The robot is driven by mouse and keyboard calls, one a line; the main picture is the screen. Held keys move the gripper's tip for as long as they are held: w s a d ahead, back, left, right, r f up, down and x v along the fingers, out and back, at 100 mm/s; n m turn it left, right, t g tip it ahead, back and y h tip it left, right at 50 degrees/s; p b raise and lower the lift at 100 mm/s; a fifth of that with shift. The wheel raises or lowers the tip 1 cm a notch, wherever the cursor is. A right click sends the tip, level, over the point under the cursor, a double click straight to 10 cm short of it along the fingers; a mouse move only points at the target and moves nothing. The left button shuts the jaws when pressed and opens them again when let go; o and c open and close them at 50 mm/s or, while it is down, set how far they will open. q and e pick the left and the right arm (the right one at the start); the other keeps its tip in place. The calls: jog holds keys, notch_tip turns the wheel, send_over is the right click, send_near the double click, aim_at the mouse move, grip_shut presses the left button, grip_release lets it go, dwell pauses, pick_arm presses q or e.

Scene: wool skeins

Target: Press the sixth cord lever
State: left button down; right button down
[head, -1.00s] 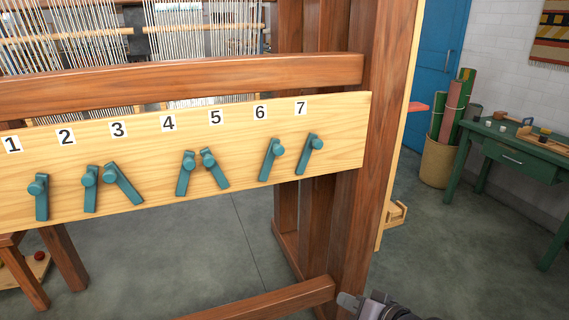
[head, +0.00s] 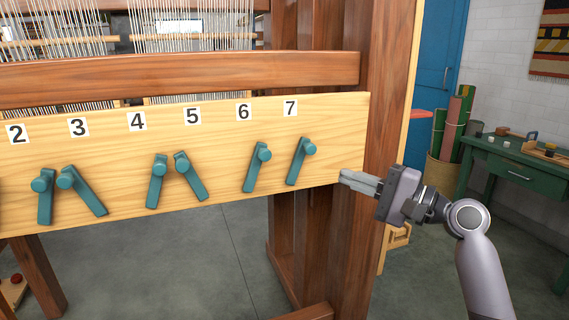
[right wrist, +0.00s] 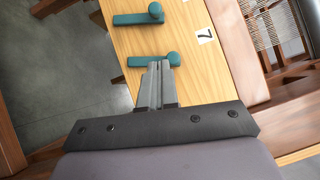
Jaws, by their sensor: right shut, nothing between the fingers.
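The sixth cord lever (head: 256,169) is a teal handle with a round knob at its top, below the number 6 label (head: 244,112) on a pale wooden board (head: 225,205). Its lower end slants left. The seventh lever (head: 300,163) beside it slants the same way. My right gripper (head: 344,176) is shut and empty in front of the board's right end, right of the seventh lever. In the right wrist view its fingertips (right wrist: 158,66) overlap the seventh lever (right wrist: 147,61); I cannot tell if they touch. The sixth lever (right wrist: 137,19) lies beyond it there.
Several more teal levers stand to the left on the board, such as the fifth (head: 190,178). A thick wooden loom post (head: 383,100) rises behind the board's right end. A green table (head: 515,170) stands at the far right. The floor below the board is open.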

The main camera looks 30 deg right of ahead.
jog(key=shift+w, duration=0.1)
pick_arm(q)
jog(key=shift+s+a+r+p, duration=0.15)
jog(key=shift+r+p, duration=0.45)
jog(key=shift+p, duration=0.45)
pick_arm(e)
jog(key=x, duration=0.4)
jog(key=a+x, duration=0.1)
jog(key=x, duration=0.3)
jog(key=s+a+x, duration=0.1)
jog(key=x, duration=0.3)
jog(key=shift+w+a+r, duration=0.2)
jog(key=shift+w+a, duration=0.05)
jog(key=shift+a, duration=0.15)
pick_arm(q)
jog(key=shift+r, duration=0.1)
jog(key=shift+a+r+p, duration=0.25)
jog(key=shift+r+p, duration=0.35)
jog(key=shift+p, duration=0.15)
pick_arm(e)
jog(key=shift+a+r+n, duration=0.2)
jog(key=shift+r+n, duration=0.05)
jog(key=shift+n, duration=0.05)
